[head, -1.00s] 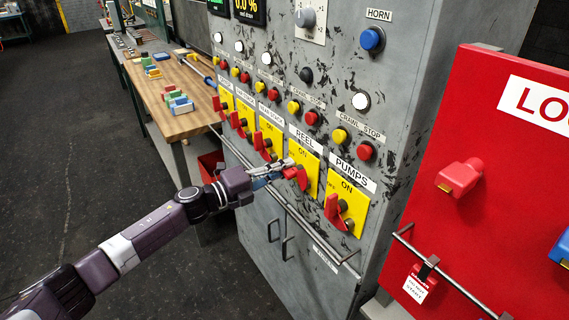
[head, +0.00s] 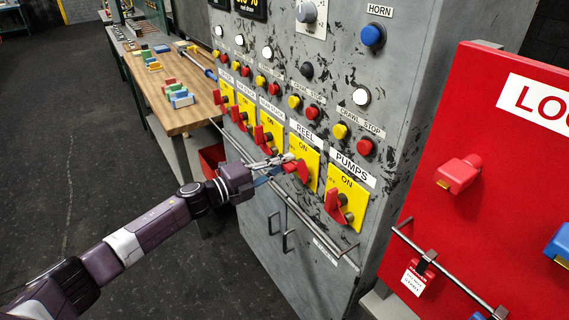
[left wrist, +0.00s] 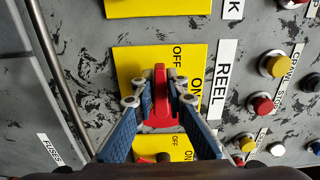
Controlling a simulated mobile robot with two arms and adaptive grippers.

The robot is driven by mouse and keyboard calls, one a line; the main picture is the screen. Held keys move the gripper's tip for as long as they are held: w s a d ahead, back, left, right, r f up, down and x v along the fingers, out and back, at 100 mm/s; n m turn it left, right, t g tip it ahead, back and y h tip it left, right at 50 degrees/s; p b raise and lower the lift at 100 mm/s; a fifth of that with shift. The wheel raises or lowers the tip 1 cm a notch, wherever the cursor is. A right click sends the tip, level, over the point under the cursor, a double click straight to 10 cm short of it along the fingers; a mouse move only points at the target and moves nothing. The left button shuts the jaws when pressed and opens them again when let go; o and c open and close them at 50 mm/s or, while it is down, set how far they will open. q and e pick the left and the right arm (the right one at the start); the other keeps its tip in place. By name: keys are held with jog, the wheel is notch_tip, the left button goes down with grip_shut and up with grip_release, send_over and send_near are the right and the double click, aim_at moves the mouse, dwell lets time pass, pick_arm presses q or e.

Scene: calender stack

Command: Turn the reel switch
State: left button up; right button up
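The reel switch (head: 301,171) has a red handle on a yellow ON/OFF plate (head: 310,158) under the REEL label (head: 307,134). Its handle lies roughly sideways, toward the OFF side. My left gripper (head: 285,162) is at this handle. In the left wrist view the red handle (left wrist: 160,88) stands between the two fingertips (left wrist: 160,100), which lie close against its sides and look shut on it. The fingers hide part of the plate. My right gripper is in neither view.
The pumps switch (head: 335,207) is just right of the reel switch; similar red switches run to the left. A rail (head: 300,217) crosses below them. Push buttons sit above. A wooden bench (head: 190,112) stands left and a red lockout board (head: 480,130) right.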

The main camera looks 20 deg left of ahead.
pick_arm(q)
jog(key=o, duration=0.4)
jog(key=shift+c, duration=0.2)
jog(key=v, duration=1.2)
